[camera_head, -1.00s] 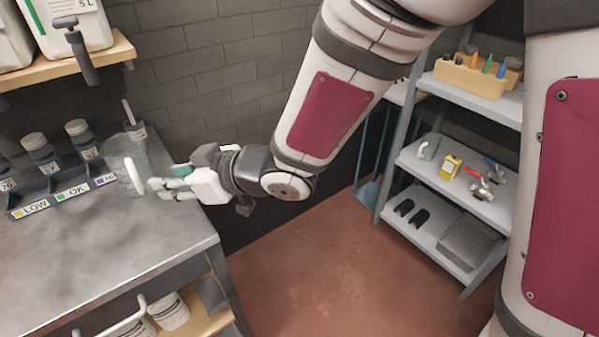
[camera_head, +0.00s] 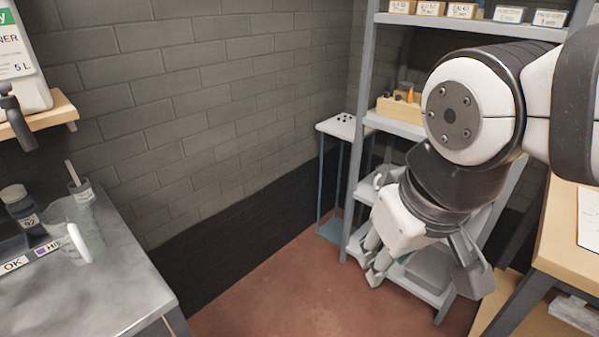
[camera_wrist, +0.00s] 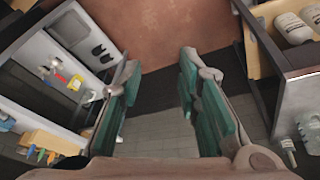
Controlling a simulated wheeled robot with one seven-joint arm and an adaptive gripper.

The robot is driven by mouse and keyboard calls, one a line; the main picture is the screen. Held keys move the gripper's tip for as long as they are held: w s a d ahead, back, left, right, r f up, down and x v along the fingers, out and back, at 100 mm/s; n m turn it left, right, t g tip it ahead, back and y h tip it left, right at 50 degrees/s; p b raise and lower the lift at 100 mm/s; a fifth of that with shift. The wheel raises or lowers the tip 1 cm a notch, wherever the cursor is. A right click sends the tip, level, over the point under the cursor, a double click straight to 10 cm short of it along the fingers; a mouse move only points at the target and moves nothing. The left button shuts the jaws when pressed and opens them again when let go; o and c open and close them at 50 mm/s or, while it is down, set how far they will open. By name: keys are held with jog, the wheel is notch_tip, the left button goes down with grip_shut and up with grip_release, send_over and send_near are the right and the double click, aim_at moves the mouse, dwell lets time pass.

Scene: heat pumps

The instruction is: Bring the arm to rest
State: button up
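My arm is folded on the right of the head view, in front of the shelf rack. My gripper (camera_head: 372,268) hangs from it and points down. In the wrist view my gripper (camera_wrist: 160,80) shows two teal-padded fingers spread apart with nothing between them. The gap looks onto the dark wall base and the red-brown floor. My gripper is well clear of the metal bench on the left.
A shelf rack (camera_head: 357,95) stands behind my arm. A metal bench (camera_head: 120,285) with a clear jug (camera_head: 62,245) is at the left. A wooden-topped table (camera_head: 570,240) is at the right edge. The floor (camera_head: 270,300) between is clear.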

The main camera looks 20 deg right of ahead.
jog(key=s+g, duration=0.1)
jog(key=s, duration=0.5)
jog(key=shift+s+a+m+g+y, duration=0.25)
jog(key=shift+m+g+y, duration=0.05)
jog(key=shift+m+y, duration=0.1)
jog(key=shift+r, duration=0.1)
notch_tip(320, 180, up, 12)
jog(key=t+p, duration=0.2)
jog(key=p, duration=0.8)
jog(key=shift+d+f, duration=0.25)
